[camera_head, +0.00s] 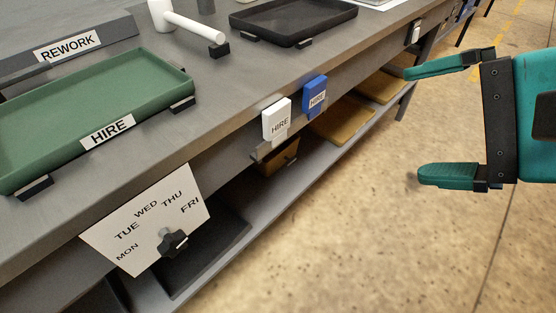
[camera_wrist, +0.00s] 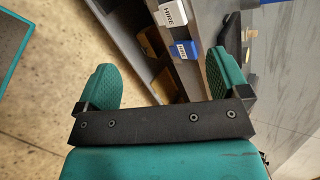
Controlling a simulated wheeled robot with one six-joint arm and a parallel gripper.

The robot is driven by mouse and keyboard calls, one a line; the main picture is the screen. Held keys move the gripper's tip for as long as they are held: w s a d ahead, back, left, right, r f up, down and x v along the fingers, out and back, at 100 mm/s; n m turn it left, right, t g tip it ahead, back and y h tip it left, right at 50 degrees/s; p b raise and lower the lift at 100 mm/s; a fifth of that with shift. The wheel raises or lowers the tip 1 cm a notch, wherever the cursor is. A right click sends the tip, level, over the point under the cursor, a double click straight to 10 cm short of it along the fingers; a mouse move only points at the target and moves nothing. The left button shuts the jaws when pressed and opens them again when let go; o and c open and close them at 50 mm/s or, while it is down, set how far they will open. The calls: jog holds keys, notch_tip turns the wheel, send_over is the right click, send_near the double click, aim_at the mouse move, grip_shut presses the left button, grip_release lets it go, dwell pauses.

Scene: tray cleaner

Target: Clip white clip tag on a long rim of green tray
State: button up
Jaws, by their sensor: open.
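The white clip tag (camera_head: 277,120), marked HIRE, hangs on the bench's front edge in the head view, left of a similar blue tag. It also shows in the wrist view (camera_wrist: 172,14) at the top. The green tray (camera_head: 75,110) lies on the bench at the left, with a HIRE label on its near long side; its left end is cut off by the frame. My gripper (camera_head: 432,122) is open and empty at the right, over the floor and clear of the bench. In the wrist view its two fingers (camera_wrist: 168,82) stand wide apart.
A blue HIRE tag (camera_head: 314,94) hangs beside the white one. A weekday board (camera_head: 140,222) with a black knob hangs below the tray. A black tray (camera_head: 292,22), a white-handled tool (camera_head: 190,24) and a REWORK bin (camera_head: 85,38) stand on the bench. The floor in front is clear.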

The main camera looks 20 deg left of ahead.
notch_tip(320, 180, down, 9)
jog(key=w+a+m+t+y+b, duration=0.2)
jog(key=a+m+y+b, duration=0.1)
jog(key=m+b, duration=0.6)
jog(key=m+t+y, duration=0.2)
jog(key=m, duration=0.5)
send_near(281, 108)
jog(key=p+x, duration=0.5)
jog(key=x, duration=0.3)
jog(key=shift+a+r+p, duration=0.1)
jog(key=shift+a+p, duration=0.3)
jog(key=shift+w+a, duration=0.15)
jog(key=c, duration=1)
